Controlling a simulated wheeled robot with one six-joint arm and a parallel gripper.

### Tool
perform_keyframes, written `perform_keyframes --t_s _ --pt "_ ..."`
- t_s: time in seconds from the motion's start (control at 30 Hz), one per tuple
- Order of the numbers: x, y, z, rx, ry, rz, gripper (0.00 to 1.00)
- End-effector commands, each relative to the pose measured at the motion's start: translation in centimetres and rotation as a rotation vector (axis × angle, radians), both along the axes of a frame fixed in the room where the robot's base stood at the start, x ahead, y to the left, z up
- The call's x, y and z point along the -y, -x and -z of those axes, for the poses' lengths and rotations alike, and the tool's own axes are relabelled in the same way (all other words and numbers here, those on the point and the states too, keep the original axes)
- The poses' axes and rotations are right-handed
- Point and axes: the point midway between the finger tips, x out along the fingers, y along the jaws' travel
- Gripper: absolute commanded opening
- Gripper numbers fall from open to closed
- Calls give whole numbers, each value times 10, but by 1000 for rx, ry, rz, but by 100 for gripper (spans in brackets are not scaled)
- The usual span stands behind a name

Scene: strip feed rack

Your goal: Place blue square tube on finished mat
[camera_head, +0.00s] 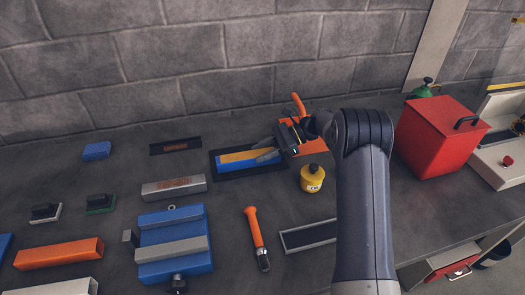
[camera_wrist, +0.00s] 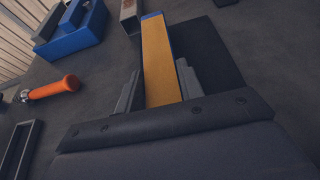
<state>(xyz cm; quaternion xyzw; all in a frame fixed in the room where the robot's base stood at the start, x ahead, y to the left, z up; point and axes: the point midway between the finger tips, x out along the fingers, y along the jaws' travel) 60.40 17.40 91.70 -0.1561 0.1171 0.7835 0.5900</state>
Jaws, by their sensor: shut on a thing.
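The blue square tube (camera_head: 236,163), with an orange-yellow upper face, lies level over a black mat (camera_head: 222,176) at the back middle of the bench. In the wrist view the tube (camera_wrist: 160,60) points away from me, with blue at its far end, and the black mat (camera_wrist: 212,60) shows mostly to its right. My gripper (camera_head: 268,150) is shut on the tube's near end, and its grey fingers (camera_wrist: 158,88) stand on either side of it. I cannot tell whether the tube touches the mat.
A blue vise-like fixture (camera_head: 172,222) stands left of centre. A yellow can (camera_head: 312,178), an orange-handled tool (camera_head: 256,238) and a grey tray (camera_head: 306,236) are nearby. A red bin (camera_head: 435,140) stands right. Another dark mat (camera_head: 156,149) lies at the back.

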Motion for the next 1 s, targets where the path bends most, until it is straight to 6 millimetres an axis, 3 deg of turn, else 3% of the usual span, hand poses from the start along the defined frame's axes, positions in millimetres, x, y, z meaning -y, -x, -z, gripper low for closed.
perform_keyframes --t_s 0.2,0.23,0.5,0.8,1.0 --pt "0 0 2 1 -1 0 0" --pt "0 0 4 -1 0 0 37" --pt "0 0 3 0 0 0 58" --pt "0 0 -2 1 0 0 58" --pt "29 -9 -11 2 1 4 58"
